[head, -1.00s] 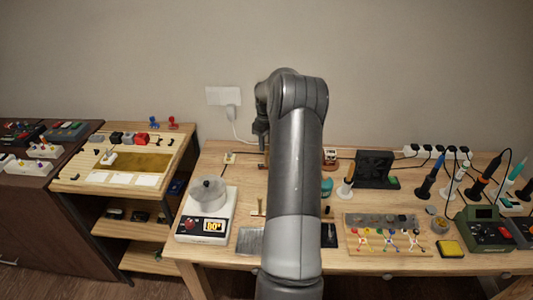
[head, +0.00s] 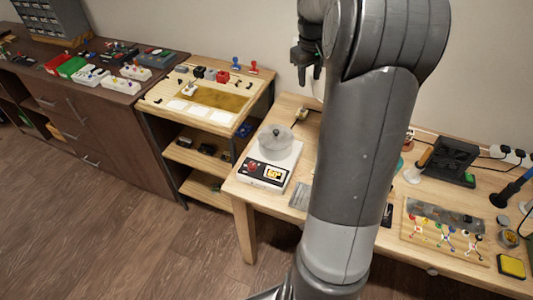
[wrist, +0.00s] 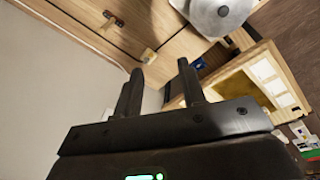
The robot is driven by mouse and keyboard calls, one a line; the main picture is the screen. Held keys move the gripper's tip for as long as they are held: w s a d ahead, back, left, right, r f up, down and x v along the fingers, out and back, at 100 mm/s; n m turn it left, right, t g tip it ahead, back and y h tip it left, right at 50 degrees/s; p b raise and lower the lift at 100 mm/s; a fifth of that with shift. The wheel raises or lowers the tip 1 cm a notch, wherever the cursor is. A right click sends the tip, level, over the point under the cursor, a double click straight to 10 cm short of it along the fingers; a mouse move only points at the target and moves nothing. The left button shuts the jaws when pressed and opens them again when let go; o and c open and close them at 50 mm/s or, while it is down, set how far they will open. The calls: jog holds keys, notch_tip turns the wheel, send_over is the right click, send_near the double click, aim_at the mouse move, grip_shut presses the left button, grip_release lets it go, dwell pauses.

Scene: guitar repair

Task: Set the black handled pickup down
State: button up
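My gripper (head: 305,66) hangs in front of the wall, above the back of the gap between the workbench and the wooden stand. In the wrist view its two black fingers (wrist: 158,82) stand apart, with nothing visible between them. I cannot single out the black handled pickup for sure. A small dark block (head: 198,72) sits in the row at the back of the stand's top, beside a red block (head: 222,76). A small white piece with a handle (head: 190,89) lies nearer the olive mat (head: 225,97). My gripper is apart from all of these.
A dark cabinet (head: 80,120) carries several small boxes at left. My arm hides the middle of the workbench.

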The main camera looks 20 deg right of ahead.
jog(key=s+a+r+t, duration=0.1)
jog(key=s+a+r, duration=0.3)
jog(key=s+a, duration=0.3)
jog(key=s+a+r+t, duration=0.1)
jog(key=s+a+r, duration=0.2)
jog(key=s+a, duration=0.5)
jog(key=s+a+f+m+t+y, duration=0.1)
jog(key=s+a+f+t, duration=0.1)
jog(key=s+a, duration=0.8)
jog(key=shift+s+f+m, duration=0.3)
jog(key=shift+s+f, duration=0.05)
jog(key=shift+s, duration=0.8)
